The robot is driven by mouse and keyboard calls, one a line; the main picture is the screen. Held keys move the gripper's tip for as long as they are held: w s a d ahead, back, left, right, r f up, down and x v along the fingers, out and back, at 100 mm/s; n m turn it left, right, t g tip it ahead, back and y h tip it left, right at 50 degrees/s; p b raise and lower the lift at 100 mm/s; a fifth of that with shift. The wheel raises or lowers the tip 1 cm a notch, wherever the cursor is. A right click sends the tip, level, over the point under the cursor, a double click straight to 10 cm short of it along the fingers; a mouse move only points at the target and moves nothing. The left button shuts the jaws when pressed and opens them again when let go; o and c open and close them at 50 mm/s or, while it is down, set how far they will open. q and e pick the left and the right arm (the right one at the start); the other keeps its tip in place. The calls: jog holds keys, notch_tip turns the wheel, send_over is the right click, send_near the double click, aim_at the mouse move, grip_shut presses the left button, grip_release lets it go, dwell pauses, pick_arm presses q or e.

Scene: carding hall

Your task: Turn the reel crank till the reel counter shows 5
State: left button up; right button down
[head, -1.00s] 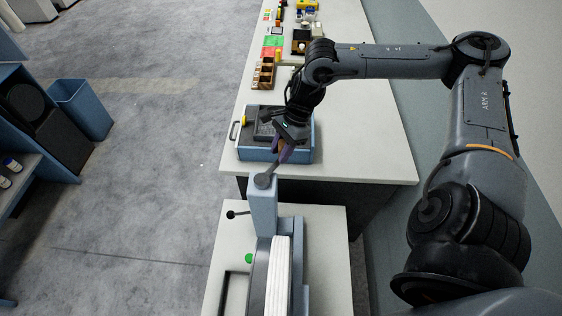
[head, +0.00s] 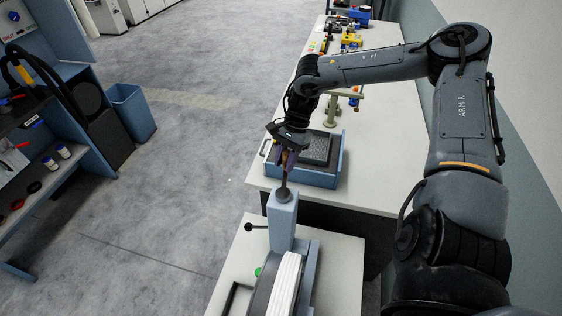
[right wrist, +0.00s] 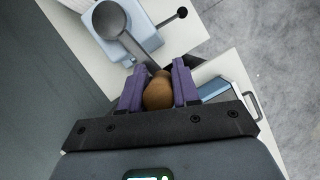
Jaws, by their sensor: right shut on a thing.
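The reel crank (head: 284,194) sits on top of a blue-grey post, its arm pointing away toward the far bench. In the right wrist view its round grey hub (right wrist: 109,19) and arm lead to a brown knob (right wrist: 158,92). My right gripper (head: 287,160) is shut on this knob, with its purple fingers on either side, also seen in the right wrist view (right wrist: 158,88). The reel (head: 285,285) is a white-wound wheel in front of the post, cut by the lower picture edge. I cannot make out the reel counter. My left gripper is not in view.
A short black-knobbed lever (head: 249,227) sticks out left of the post, with a green button (head: 258,271) below. A blue tray (head: 335,175) stands on the long bench just beyond the gripper. A shelf unit and a blue bin (head: 132,112) stand left across open floor.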

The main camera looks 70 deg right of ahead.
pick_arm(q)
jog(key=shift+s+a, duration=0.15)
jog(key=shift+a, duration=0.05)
pick_arm(e)
jog(key=shift+w+a, duration=0.1)
jog(key=shift+a, duration=0.1)
jog(key=c, duration=1.2)
grip_release()
jog(key=o, duration=0.3)
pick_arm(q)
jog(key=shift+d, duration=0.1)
pick_arm(e)
jog(key=shift+d, duration=0.1)
jog(key=v, duration=1)
jog(key=shift+d+r, duration=0.1)
jog(key=shift+r, duration=0.25)
